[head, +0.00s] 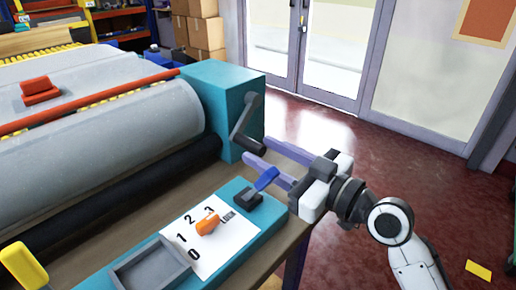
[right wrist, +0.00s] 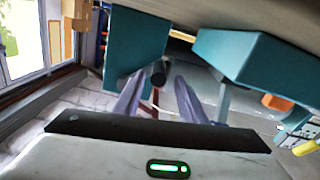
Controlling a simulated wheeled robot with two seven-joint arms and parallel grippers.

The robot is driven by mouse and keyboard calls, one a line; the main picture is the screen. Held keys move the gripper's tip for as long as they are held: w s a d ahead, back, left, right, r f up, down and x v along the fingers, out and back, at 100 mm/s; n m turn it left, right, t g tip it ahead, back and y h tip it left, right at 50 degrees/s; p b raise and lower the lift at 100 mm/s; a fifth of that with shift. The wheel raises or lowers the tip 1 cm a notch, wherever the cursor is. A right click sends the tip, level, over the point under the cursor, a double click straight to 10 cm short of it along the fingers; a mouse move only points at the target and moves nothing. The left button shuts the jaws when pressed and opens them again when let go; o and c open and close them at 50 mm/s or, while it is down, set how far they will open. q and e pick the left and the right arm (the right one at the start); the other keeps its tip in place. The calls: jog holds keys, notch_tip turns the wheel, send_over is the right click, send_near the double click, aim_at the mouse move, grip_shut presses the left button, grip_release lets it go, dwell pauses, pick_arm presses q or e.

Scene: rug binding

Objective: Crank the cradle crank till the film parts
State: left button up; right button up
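The cradle crank (head: 243,118) is a dark grey arm with a black handle (head: 251,143) on the side of a teal housing (head: 222,85). My right gripper (head: 255,149) reaches in from the right with its purple fingers apart, one on each side of the handle. In the right wrist view the round handle end (right wrist: 158,74) shows between the fingertips, with a gap on both sides. A large grey roll (head: 110,115) lies left of the housing. I cannot make out a parting in the film. My left gripper is out of view.
A yellow handle (head: 24,270) stands at lower left. Cardboard boxes (head: 205,35) are behind.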

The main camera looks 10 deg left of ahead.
jog(key=v, duration=0.8)
jog(key=shift+a, duration=0.1)
